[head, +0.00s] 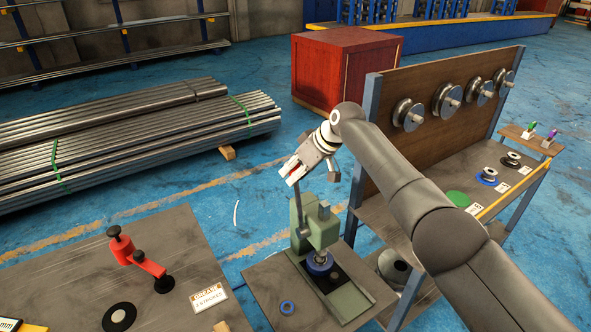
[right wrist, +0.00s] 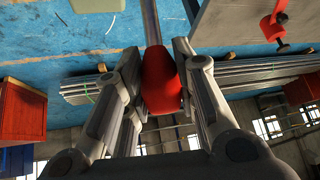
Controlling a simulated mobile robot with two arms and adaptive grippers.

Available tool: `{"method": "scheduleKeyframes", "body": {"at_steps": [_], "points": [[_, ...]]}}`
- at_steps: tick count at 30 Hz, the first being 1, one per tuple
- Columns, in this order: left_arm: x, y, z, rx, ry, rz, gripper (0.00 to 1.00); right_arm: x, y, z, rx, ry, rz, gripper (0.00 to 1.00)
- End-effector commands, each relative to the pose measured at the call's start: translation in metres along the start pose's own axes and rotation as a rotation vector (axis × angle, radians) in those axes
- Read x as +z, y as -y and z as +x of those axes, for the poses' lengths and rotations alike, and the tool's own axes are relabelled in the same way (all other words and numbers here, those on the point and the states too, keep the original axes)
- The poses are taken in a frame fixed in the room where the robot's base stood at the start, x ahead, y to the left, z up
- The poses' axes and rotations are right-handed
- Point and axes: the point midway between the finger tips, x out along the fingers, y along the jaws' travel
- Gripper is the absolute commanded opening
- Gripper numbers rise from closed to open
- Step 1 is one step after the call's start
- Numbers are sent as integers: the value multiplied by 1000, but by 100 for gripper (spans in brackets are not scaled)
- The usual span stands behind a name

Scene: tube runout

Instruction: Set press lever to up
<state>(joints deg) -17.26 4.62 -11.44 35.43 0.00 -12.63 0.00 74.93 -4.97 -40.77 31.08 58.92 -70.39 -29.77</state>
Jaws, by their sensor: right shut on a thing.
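The green press (head: 325,233) stands on a small dark table in the middle of the head view. Its thin grey lever (head: 299,208) rises nearly upright from the left side of the press to my right gripper (head: 294,173). In the right wrist view the lever's red knob (right wrist: 161,80) sits between the two fingers of the gripper (right wrist: 163,88), which are shut on it. The grey rod (right wrist: 150,24) runs away from the knob. In the head view only a bit of red shows at the fingertips. My left gripper is in neither view.
A blue ring (head: 287,307) lies on the press table (head: 262,281). At left is a grey bench (head: 190,257) with a red crank (head: 138,258). A rack with reels (head: 408,115) stands at right, behind my right arm. Pipe stacks (head: 130,135) and a red crate (head: 343,68) lie beyond.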

Motion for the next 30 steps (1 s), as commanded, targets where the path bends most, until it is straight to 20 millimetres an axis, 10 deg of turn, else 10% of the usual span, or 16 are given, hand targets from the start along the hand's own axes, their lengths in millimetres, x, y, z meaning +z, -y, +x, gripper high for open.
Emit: {"method": "scheduleKeyframes", "body": {"at_steps": [6, 7, 12, 30], "points": [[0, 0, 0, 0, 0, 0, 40, -2, 0, 0, 1, -4, 0, 0], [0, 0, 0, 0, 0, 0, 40, -2, 0, 0, 1, -4, 0, 29], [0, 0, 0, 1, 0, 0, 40, -1, 0, 0, 1, -3, 0, 49], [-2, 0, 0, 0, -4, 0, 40, -1, -1, -23, 0, -4, -1, 49]]}}
